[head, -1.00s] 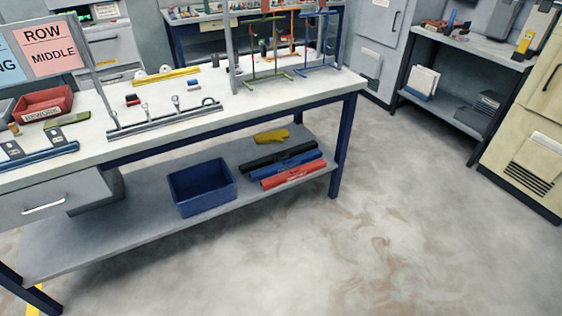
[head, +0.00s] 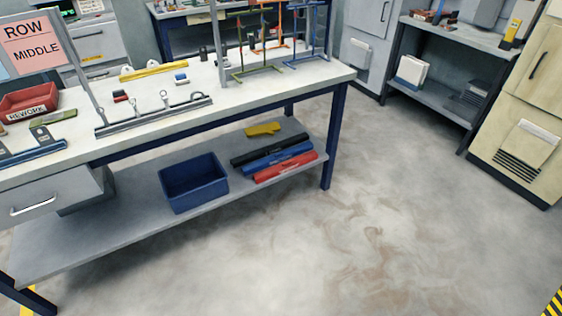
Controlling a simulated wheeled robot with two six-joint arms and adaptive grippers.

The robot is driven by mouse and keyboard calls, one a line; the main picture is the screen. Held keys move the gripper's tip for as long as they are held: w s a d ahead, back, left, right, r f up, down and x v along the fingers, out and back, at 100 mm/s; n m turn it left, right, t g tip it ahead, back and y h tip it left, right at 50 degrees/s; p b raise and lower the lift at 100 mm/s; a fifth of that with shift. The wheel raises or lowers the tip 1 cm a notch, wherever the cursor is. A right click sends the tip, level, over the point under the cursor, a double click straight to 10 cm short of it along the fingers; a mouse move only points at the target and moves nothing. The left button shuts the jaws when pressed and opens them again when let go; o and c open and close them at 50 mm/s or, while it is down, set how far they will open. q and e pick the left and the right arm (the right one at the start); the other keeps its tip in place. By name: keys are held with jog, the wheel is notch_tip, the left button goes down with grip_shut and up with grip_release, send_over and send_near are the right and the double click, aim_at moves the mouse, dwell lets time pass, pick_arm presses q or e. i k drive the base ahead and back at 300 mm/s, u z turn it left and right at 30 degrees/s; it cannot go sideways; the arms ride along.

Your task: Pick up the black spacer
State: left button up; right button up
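Small blocks lie on the white top of the workbench (head: 60,165). A small red block (head: 119,94) has a dark, black-looking piece (head: 122,99) against its front, left of the middle. A small blue block (head: 180,76) with a pale piece beside it lies farther back. A small black upright piece (head: 203,54) stands near the back edge, left of the grey post. Which of the dark pieces is the black spacer is too small to tell. Neither of my grippers is in view.
A grey bar with hooks (head: 155,117) lies near the bench's front edge. Green (head: 257,72) and blue (head: 306,58) rack stands are at the right end. A red REWORK bin (head: 28,102) is at left. The lower shelf holds a blue bin (head: 194,184). Floor at right is clear.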

aim_at(241, 160)
jog(key=z, duration=4.45)
jog(key=k, duration=0.65)
jog(key=u, duration=1.4)
jog(key=i, duration=0.75)
jog(key=u, duration=0.9)
